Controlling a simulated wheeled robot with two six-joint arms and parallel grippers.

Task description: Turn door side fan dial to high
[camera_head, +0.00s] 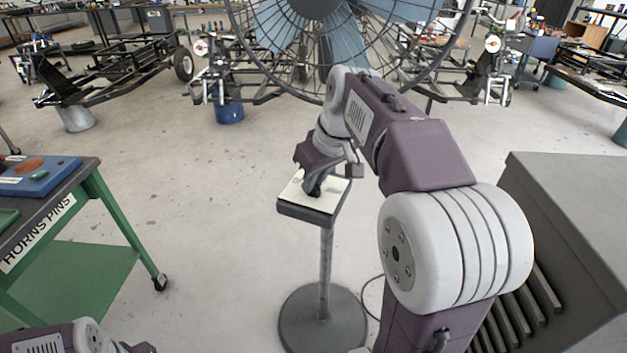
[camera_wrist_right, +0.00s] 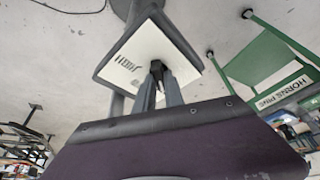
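The large fan (camera_head: 310,45) stands ahead at the top of the head view. Its control box with a pale panel (camera_head: 325,196) sits on a post with a round base. In the right wrist view the panel (camera_wrist_right: 122,62) bears dark lettering that looks like HIGH, upside down. A small dark dial (camera_wrist_right: 157,68) shows at the fingertips. My right gripper (camera_head: 313,186) reaches down onto the panel; its two fingers (camera_wrist_right: 159,84) lie close on either side of the dial. Contact is unclear, and the dial's pointer is hidden. My left arm shows at the bottom left; its fingers are out of view.
A green cart (camera_head: 95,235) labelled HORNS PINS stands at the left. A grey ribbed cabinet (camera_head: 575,200) stands at the right. Vehicle frames (camera_head: 110,72) and stands fill the back. The floor between cart and fan post is clear. A cable lies by the base.

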